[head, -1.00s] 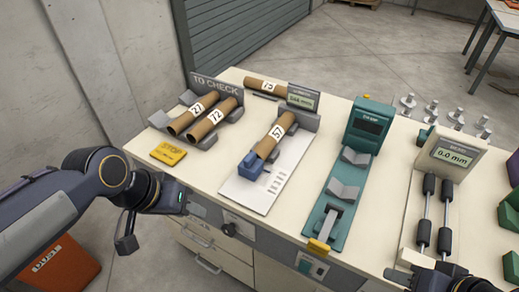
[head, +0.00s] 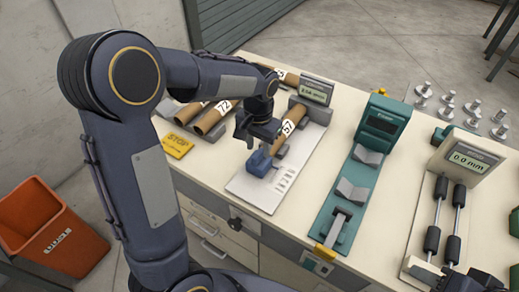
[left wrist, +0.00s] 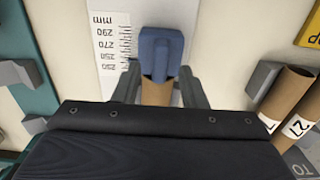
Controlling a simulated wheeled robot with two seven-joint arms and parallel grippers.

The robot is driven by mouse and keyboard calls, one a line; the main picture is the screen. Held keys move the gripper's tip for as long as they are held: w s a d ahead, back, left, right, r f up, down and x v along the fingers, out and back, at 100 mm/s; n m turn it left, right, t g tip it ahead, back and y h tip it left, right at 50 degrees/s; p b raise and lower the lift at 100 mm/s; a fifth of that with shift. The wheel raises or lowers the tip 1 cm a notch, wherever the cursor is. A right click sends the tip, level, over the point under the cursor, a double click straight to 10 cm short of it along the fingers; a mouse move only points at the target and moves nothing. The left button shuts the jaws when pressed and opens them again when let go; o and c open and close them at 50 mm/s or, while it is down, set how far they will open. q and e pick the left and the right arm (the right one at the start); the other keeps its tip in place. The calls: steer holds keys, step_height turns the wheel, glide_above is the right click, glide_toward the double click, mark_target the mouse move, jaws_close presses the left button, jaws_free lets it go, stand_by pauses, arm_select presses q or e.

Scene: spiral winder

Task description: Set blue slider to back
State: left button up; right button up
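The blue slider (head: 258,163) sits on a white gauge plate (head: 262,196) against the near end of cardboard tube 57 (head: 292,127). In the left wrist view, the blue slider (left wrist: 160,50) is beside a printed mm scale (left wrist: 110,50). My left gripper (head: 262,135) is above the tube, just behind the slider. Its fingers (left wrist: 160,88) are apart, one on each side of the tube end; I cannot tell whether they touch it. My right gripper (head: 462,280) shows only as a dark part at the bottom edge, its fingers unclear.
Tubes, including tube 72 (head: 210,118), lie in a rack left of the plate, behind a yellow STOP block (head: 177,146). A grey display (head: 316,90) stands behind the plate. A green device (head: 350,190) stands to the right. An orange bin (head: 50,232) is on the floor.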

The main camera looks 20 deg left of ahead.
mark_target(259, 161)
arm_select(q)
steer(key=shift+f, duration=1.3)
jaws_close()
